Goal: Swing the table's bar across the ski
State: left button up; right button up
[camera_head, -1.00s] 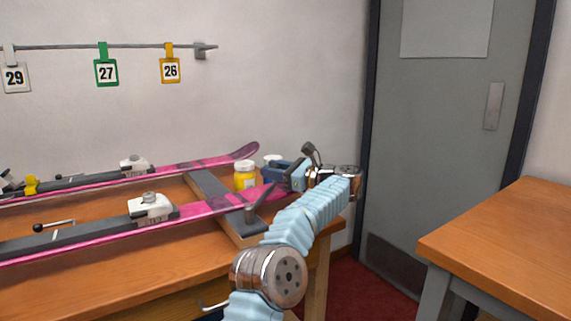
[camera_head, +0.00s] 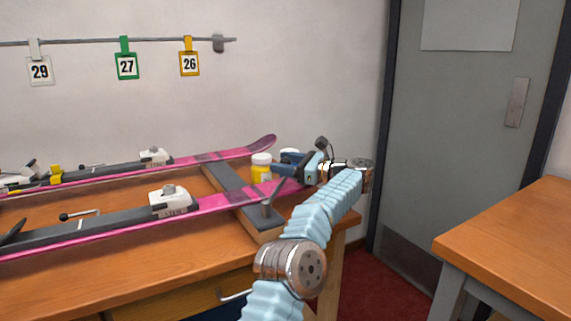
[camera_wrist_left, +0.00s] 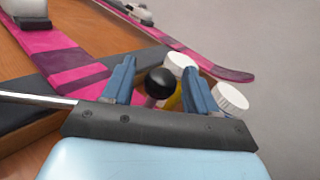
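The near pink ski (camera_head: 225,201) lies on the binding table (camera_head: 180,262), across a dark grey support (camera_head: 262,226). A short grey post (camera_head: 266,209) stands beside the ski on this support. In the left wrist view a thin metal bar (camera_wrist_left: 35,98) runs under my gripper's palm. A black ball knob (camera_wrist_left: 159,82), apparently the bar's end, sits between the fingers. My left gripper (camera_head: 283,162) is above the ski's front end; the left wrist view (camera_wrist_left: 158,72) shows its blue fingers open, with gaps beside the knob. My right gripper is not in view.
A yellow jar (camera_head: 261,172) with a white lid stands just beyond the ski, close to my left fingers; a second white lid (camera_head: 289,151) is beside it. A second pink ski (camera_head: 236,153) lies behind. Another table (camera_head: 510,235) stands at right.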

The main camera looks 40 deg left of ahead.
pick_arm(q)
jog(key=v, duration=1.2)
jog(key=shift+p, duration=0.4)
